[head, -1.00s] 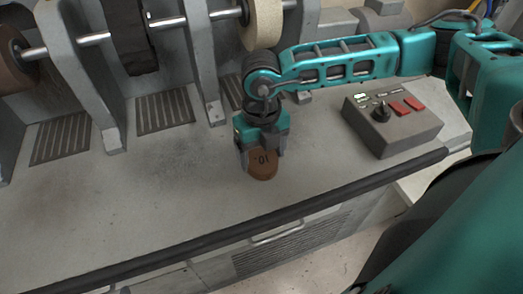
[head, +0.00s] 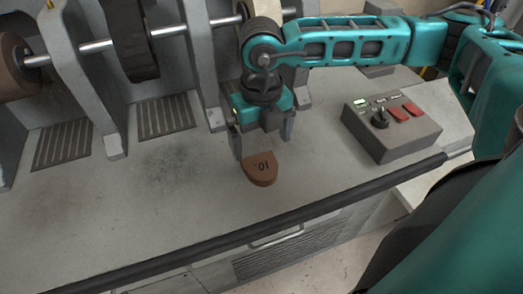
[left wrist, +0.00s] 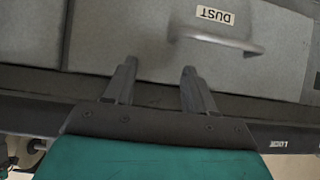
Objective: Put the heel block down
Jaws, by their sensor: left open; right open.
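The heel block (head: 260,169) is a brown, rounded piece marked "10". It lies flat on the grey bench top (head: 120,215) near its front edge in the head view. My right gripper (head: 262,148) is open just above and behind the block, with its fingers apart and clear of it. My left gripper (left wrist: 157,88) shows only in the left wrist view. It is open and empty, in front of a drawer labelled "DUST" (left wrist: 215,16).
A control box (head: 391,130) with a knob and red buttons stands to the right. Grinding wheels on a shaft (head: 95,46) and grey brackets (head: 85,75) stand behind. Slotted vents (head: 166,117) are set in the bench. The bench left of the block is clear.

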